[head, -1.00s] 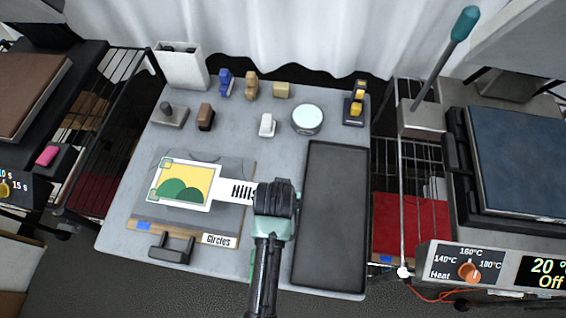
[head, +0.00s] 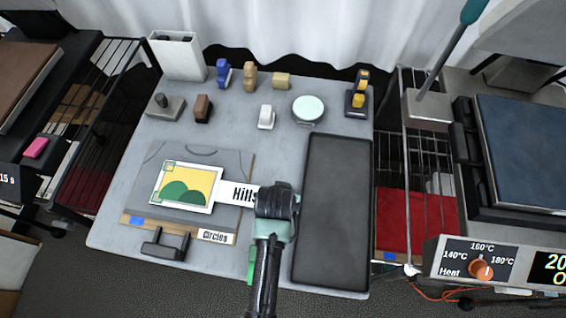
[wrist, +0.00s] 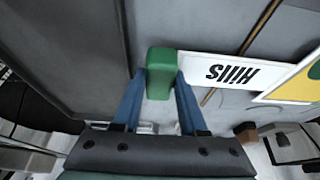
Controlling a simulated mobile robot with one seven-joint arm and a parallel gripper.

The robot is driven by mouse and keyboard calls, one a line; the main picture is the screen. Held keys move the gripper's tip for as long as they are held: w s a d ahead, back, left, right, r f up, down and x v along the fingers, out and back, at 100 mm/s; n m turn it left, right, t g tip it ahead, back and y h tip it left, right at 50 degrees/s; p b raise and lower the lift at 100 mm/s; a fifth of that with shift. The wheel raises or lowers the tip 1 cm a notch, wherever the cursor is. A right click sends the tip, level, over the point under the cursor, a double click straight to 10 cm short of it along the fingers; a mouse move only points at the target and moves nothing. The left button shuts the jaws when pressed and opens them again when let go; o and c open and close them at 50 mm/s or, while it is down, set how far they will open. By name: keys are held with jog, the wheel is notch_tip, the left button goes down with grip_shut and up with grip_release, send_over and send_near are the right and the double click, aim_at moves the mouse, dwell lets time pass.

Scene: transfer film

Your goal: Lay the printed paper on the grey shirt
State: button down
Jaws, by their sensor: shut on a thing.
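The printed paper (head: 188,187) has a yellow and green hills picture with a white border and a white tab reading "Hills" (head: 236,193). In the head view it lies over the grey shirt (head: 228,165), which is on a board labelled "Circles" (head: 216,237). My gripper (head: 272,203) is at the tab's right end, right of the shirt. In the wrist view my gripper (wrist: 162,85) is shut on a green block-shaped grip (wrist: 160,70) at the tab's end. The paper shows only partly there (wrist: 300,85). I cannot tell whether the paper touches the shirt.
A dark empty tray (head: 331,210) lies right of my gripper. A dark handle (head: 166,244) is at the board's front edge. Several small blocks, a round tin (head: 308,109) and a white holder (head: 178,56) stand at the back. A heat press with a blue plate (head: 525,140) is at right.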

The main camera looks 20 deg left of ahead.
jog(key=shift+f+b, duration=0.4)
jog(key=shift+f, duration=0.25)
jog(key=shift+c, duration=1.9)
grip_release()
jog(key=p+v, duration=0.1)
jog(key=v, duration=1.2)
